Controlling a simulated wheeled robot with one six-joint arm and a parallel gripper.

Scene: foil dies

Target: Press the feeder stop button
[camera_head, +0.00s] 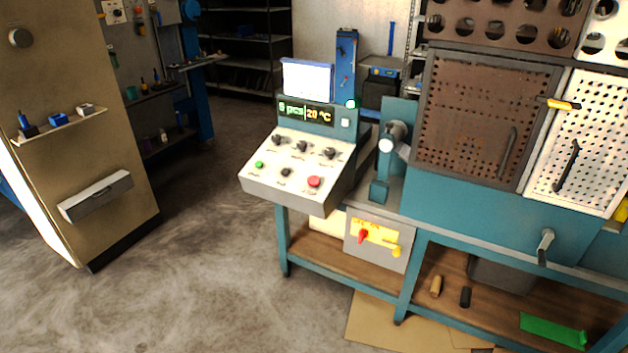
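A sloped control panel (262,184) stands at the middle of the head view, on the left end of a teal bench. Its lower row holds a small green button (259,164), a black control (286,172) and a larger red button (314,182). Three black knobs (302,146) sit in the row above. The labels are too small to read, so I cannot tell by text which is the feeder stop. My gripper is not in view.
A beige cabinet (100,190) with a shelf and drawer box stands at left. Perforated doors (480,118) and a clamp-like fixture (387,150) are right of the panel. A yellow-plated switch box (374,240) hangs below. The concrete floor (210,260) before the panel is clear.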

